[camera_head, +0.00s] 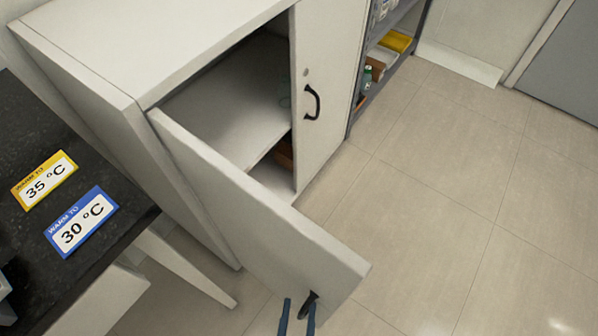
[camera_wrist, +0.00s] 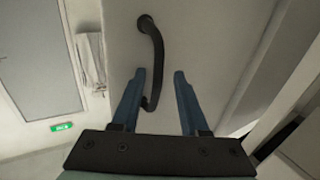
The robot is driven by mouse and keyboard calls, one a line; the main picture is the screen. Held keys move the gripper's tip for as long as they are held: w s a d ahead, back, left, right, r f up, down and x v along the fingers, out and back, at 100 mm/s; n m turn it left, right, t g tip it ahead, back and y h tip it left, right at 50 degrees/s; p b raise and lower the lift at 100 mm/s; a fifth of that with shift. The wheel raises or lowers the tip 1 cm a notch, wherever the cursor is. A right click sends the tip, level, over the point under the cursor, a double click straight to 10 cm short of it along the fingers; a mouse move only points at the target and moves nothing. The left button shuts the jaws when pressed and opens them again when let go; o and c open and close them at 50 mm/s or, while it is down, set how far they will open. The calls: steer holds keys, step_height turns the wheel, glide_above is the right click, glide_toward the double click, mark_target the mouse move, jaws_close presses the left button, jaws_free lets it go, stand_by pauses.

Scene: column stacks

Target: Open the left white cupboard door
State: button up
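The left white cupboard door (camera_head: 250,215) stands wide open, swung out from the cupboard (camera_head: 75,100) towards me. Its black handle (camera_head: 308,303) is near the door's free edge, partly hidden by my gripper (camera_head: 298,304). In the wrist view the handle (camera_wrist: 157,50) is a curved bar on the pale door (camera_wrist: 215,40). My gripper (camera_wrist: 160,74) has its two blue fingers apart. The handle's lower end lies between them, close to the left finger; I cannot tell whether they touch. The right door (camera_head: 325,70), with its own black handle (camera_head: 312,102), is shut.
A dark counter (camera_head: 25,130) with a yellow 35 °C sign (camera_head: 45,181) and a blue 30 °C sign (camera_head: 81,222) is at the left. A grey shelf unit (camera_head: 358,118) with goods stands beyond the cupboard. The tiled floor (camera_head: 450,180) to the right is clear.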

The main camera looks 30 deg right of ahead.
steer(key=shift+s, duration=0.1)
steer(key=p+v, duration=0.1)
steer(key=v, duration=1.1)
steer(key=shift+s+a, duration=0.3)
